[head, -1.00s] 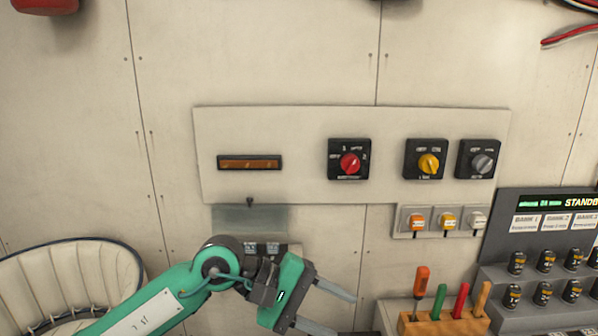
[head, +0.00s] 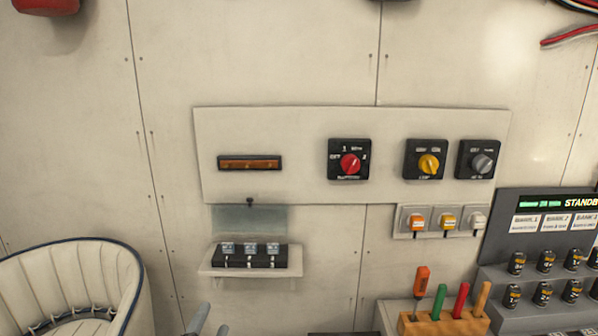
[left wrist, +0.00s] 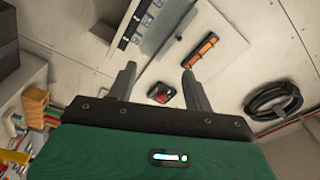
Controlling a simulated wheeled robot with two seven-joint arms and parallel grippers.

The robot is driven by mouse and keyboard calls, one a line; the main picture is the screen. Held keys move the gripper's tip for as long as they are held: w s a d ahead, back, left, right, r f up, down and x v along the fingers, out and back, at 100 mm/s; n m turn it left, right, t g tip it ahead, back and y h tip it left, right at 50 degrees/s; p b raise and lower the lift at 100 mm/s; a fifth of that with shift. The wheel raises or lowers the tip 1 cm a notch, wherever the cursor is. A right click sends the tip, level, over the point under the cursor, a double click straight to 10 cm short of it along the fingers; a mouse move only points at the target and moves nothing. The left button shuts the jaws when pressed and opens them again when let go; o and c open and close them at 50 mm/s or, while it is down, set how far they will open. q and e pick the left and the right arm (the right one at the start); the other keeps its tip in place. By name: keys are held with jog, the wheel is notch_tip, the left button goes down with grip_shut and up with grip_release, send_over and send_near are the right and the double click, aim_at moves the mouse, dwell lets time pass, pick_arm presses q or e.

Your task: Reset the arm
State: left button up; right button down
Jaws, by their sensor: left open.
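My left gripper (head: 210,324) shows only as grey fingertips at the bottom edge of the head view, below the small shelf. In the left wrist view (left wrist: 159,68) its two fingers stand apart with nothing between them but a view of the wall beyond. The rest of my left arm is out of the head view. My right gripper is not in view.
A wall panel (head: 300,188) carries an amber strip (head: 250,163) and red (head: 350,163), yellow (head: 429,164) and grey knobs (head: 482,163). Below are a shelf (head: 285,272) with switches, a white seat (head: 60,285), and a wooden tool block (head: 440,325).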

pick_arm(q)
jog(key=s+a+f+n+g+y, duration=0.1)
jog(key=s+a+f+n+g, duration=0.15)
jog(key=f, duration=0.25)
jog(key=s+a+f+n+g+y, duration=0.1)
jog(key=s+a+f+n+g, duration=0.15)
jog(key=f, duration=0.35)
jog(key=s+a+f+n+g, duration=0.1)
jog(key=s+f+n+g, duration=0.4)
jog(key=s, duration=0.5)
jog(key=s+a+f+n+g, duration=0.1)
jog(key=s+f+n+g, duration=0.1)
jog(key=s+f+g, duration=0.5)
jog(key=s+f, duration=0.2)
jog(key=f, duration=1.4)
jog(key=s+f, duration=0.2)
jog(key=f, duration=1.4)
jog(key=s+a+f, duration=0.3)
jog(key=s+f, duration=1.6)
jog(key=shift+s+f+g, duration=0.15)
jog(key=shift+f+g, duration=0.25)
jog(key=shift+d, duration=0.1)
jog(key=shift+c, duration=0.4)
